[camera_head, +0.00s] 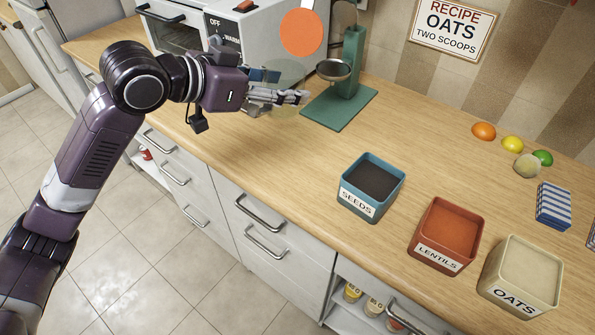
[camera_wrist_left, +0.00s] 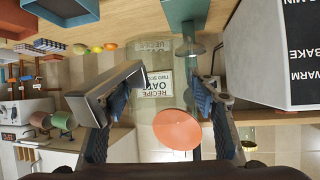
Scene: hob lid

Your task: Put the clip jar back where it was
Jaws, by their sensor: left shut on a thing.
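The clip jar (camera_head: 290,72) is clear glass, so its outline is faint. My left gripper (camera_head: 291,97) is shut on it, with the fingers across its side. In the left wrist view the jar (camera_wrist_left: 150,50) shows between the two fingers of my left gripper (camera_wrist_left: 168,92), and the recipe sign shows through the glass. It is held at the back of the counter, left of the green stand; whether its base touches the counter I cannot tell. My right gripper is not in view.
A green stand (camera_head: 352,62) with a small metal bowl (camera_head: 333,70) is close on the right. A white oven (camera_head: 262,45) stands behind. Seeds (camera_head: 372,180), lentils (camera_head: 446,235) and oats (camera_head: 522,272) bins sit to the right. The counter (camera_head: 290,150) between is clear.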

